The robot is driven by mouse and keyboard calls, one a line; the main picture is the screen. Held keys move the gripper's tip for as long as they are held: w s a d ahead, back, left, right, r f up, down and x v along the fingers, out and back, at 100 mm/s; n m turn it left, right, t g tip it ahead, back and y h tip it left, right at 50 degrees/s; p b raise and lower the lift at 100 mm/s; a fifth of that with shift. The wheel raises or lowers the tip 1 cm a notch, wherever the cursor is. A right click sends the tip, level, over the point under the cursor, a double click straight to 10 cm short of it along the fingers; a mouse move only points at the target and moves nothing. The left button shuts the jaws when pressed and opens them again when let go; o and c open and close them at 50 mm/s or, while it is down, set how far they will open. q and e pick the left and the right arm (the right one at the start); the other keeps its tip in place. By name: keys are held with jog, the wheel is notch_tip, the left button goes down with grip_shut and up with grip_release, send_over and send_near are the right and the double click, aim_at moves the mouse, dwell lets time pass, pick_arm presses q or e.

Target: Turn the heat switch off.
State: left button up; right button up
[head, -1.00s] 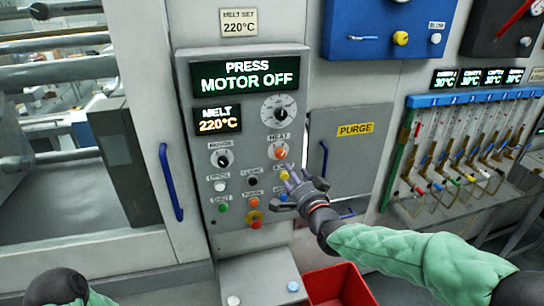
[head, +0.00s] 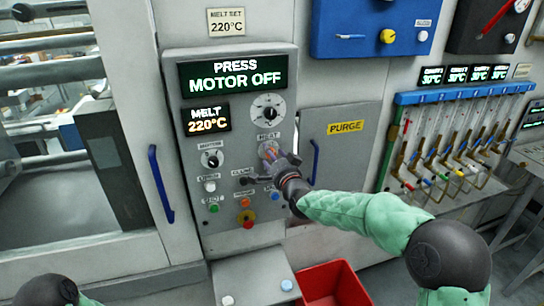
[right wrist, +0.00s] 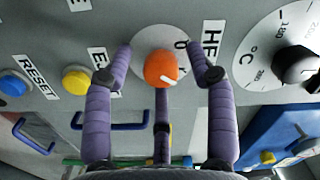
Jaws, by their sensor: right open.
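The heat switch is an orange round knob (right wrist: 161,69) with a white pointer mark, on a pale round plate beside a partly hidden label starting "HE". In the right wrist view its pointer slants to the lower right. My right gripper (right wrist: 160,52) is open, with purple fingers on either side of the knob and a third finger below it. I cannot tell whether they touch it. In the head view my right gripper (head: 270,153) is at the control panel (head: 178,90) under the HEAT label (head: 268,136) and largely hides the knob. My left gripper is not in view.
A temperature dial (right wrist: 294,68) sits close beside the knob, with a yellow button (right wrist: 76,80) and a blue RESET button (right wrist: 12,85) on the other side. The display (head: 234,75) reads PRESS MOTOR OFF. A red bin (head: 330,286) stands below.

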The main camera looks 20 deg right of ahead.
jog(key=shift+w, duration=0.1)
grip_shut()
jog(key=shift+n, duration=0.3)
jog(key=n, duration=1.3)
jog(key=shift+a+f+g+h, duration=0.1)
jog(key=shift+f+g+h, duration=0.05)
jog(key=shift+g+h, duration=0.15)
dwell(0.4)
